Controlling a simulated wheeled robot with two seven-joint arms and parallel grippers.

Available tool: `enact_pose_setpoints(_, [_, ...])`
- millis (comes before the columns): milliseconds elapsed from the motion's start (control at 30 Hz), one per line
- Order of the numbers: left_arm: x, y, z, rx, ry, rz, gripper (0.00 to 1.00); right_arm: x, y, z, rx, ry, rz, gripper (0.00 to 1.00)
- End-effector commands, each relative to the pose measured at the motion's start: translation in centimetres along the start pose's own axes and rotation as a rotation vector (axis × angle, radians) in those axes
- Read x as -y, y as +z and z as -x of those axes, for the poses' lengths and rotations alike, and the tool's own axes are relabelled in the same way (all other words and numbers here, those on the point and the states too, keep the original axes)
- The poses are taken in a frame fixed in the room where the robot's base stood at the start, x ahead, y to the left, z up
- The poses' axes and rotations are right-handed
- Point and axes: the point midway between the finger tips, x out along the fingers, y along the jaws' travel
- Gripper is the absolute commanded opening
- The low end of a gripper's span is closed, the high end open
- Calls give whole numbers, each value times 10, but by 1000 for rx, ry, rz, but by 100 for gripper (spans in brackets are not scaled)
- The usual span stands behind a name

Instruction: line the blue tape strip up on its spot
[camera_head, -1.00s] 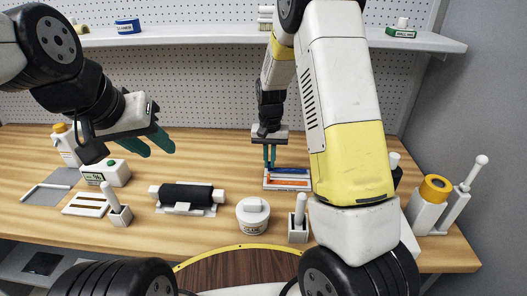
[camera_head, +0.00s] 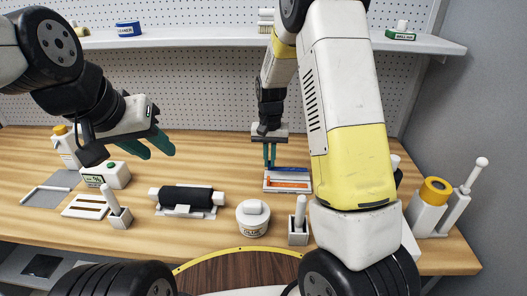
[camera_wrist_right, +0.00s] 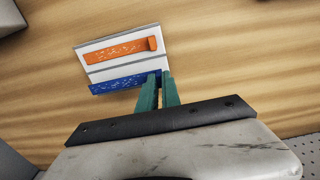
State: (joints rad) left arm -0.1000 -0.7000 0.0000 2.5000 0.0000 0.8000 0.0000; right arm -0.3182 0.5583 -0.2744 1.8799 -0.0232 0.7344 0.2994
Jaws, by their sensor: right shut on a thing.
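My right gripper (camera_head: 270,155) points down over the white board (camera_head: 267,188) and is shut on one end of the blue tape strip (camera_head: 291,169). In the right wrist view the blue strip (camera_wrist_right: 122,83) runs along the board's edge on the gripper side, roughly parallel to the orange strip (camera_wrist_right: 118,49). The fingers (camera_wrist_right: 159,90) cover its right end. I cannot tell whether the strip touches the board. My left gripper (camera_head: 152,144) is open and empty, raised above the left side of the bench.
A black roller on a stand (camera_head: 187,197), a white round jar (camera_head: 253,218) and a holder with a white handle (camera_head: 299,222) stand in front. An orange-topped holder (camera_head: 432,195) is at right.

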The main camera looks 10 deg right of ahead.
Motion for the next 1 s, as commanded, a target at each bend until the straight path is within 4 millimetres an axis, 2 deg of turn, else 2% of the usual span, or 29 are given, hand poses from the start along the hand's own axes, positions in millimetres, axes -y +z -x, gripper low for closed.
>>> enact_pose_setpoints(1000, [0, 0, 0, 0, 0, 0, 36, 0, 0, 37, -1, 0, -1, 0])
